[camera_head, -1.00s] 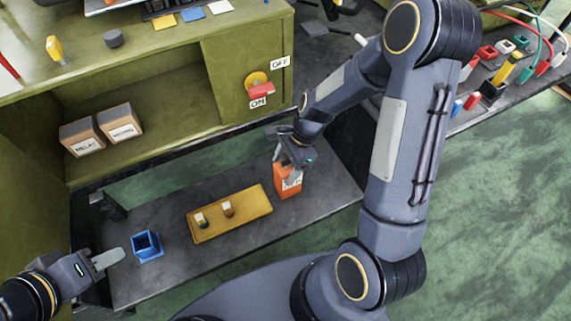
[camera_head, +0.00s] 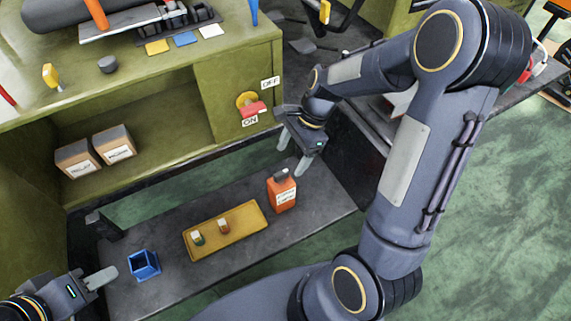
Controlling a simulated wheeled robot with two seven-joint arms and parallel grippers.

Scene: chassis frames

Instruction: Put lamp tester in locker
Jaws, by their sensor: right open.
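An orange-red object (camera_head: 283,196) with a dark top and a pale label stands upright on the dark low bench; its label is too small to read, and it may be the lamp tester. My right gripper (camera_head: 294,156) is open and empty, above and slightly behind it, apart from it. An olive cabinet (camera_head: 232,100) stands behind, with an open compartment (camera_head: 170,130) that may be the locker. My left gripper (camera_head: 102,278) is at the lower left, beside a blue open box (camera_head: 144,266); whether its fingers are apart is unclear.
A yellow tray (camera_head: 250,226) with two small parts lies left of the orange-red object. Two labelled boxes (camera_head: 95,150) sit at the compartment's left; its right part is clear. A red switch (camera_head: 253,108) marked ON and OFF is on the cabinet front.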

